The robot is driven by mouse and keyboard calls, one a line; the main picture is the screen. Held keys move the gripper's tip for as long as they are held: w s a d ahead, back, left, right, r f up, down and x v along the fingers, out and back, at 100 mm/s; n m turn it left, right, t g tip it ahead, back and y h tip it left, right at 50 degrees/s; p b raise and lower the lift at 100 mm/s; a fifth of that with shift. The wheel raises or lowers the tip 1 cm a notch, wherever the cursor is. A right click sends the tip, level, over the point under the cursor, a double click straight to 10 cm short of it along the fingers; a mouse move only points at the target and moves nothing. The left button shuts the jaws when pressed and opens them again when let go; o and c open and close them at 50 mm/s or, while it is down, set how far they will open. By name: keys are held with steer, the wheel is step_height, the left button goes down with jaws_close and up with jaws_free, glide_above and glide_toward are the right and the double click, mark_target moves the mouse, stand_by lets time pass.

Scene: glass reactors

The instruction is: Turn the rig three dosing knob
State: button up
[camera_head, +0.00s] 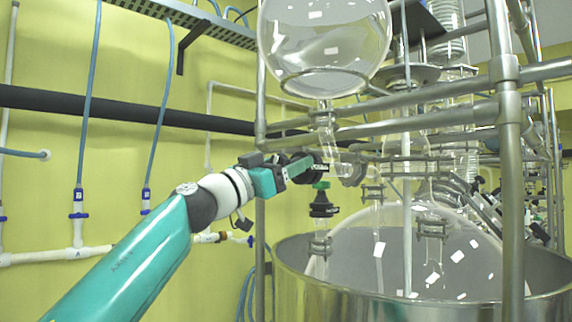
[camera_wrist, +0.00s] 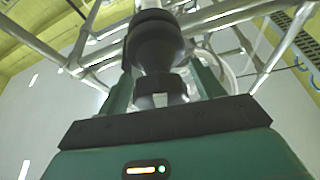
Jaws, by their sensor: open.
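The dosing knob (camera_wrist: 154,45) is a black, stepped round part in the wrist view, with a narrower lower end. My gripper (camera_wrist: 163,80) is open, with one green finger on each side of the knob. A contact between fingers and knob cannot be made out. In the head view my gripper (camera_head: 312,166) is at the glass stem (camera_head: 328,135) below the round flask (camera_head: 325,45), where the knob is hard to tell from the dark gripper parts.
A black fitting with a green top (camera_head: 321,203) is just below my gripper. Metal rails (camera_head: 420,120) and an upright post (camera_head: 510,180) frame the rig. A large steel vessel (camera_head: 420,292) stands below right. Free room lies left, before the yellow wall (camera_head: 120,60).

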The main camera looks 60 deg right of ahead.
steer(key=c, duration=1)
steer(key=shift+n+t, duration=0.4)
steer(key=shift+n, duration=0.1)
steer(key=n+t, duration=0.1)
steer(key=n, duration=0.2)
steer(key=n+t, duration=0.2)
steer(key=n, duration=0.1)
steer(key=shift+w+n+h, duration=0.2)
steer(key=shift+n+h, duration=0.1)
steer(key=n+t, duration=0.1)
steer(key=n, duration=0.2)
steer(key=n+t, duration=0.2)
steer(key=n, duration=0.1)
steer(key=shift+w+f+t+y, duration=0.15)
steer(key=shift+t+y, duration=0.15)
steer(key=shift+y, duration=0.1)
steer(key=n+g+y, duration=0.1)
steer(key=n+y, duration=0.1)
steer(key=n, duration=0.6)
steer(key=n+g+y, duration=0.2)
steer(key=n+y, duration=0.1)
steer(key=n, duration=0.6)
steer(key=f+n+g+y, duration=0.1)
steer(key=n+g+y, duration=0.1)
steer(key=n, duration=0.7)
steer(key=shift+s+y, duration=0.3)
steer(key=shift+y, duration=0.4)
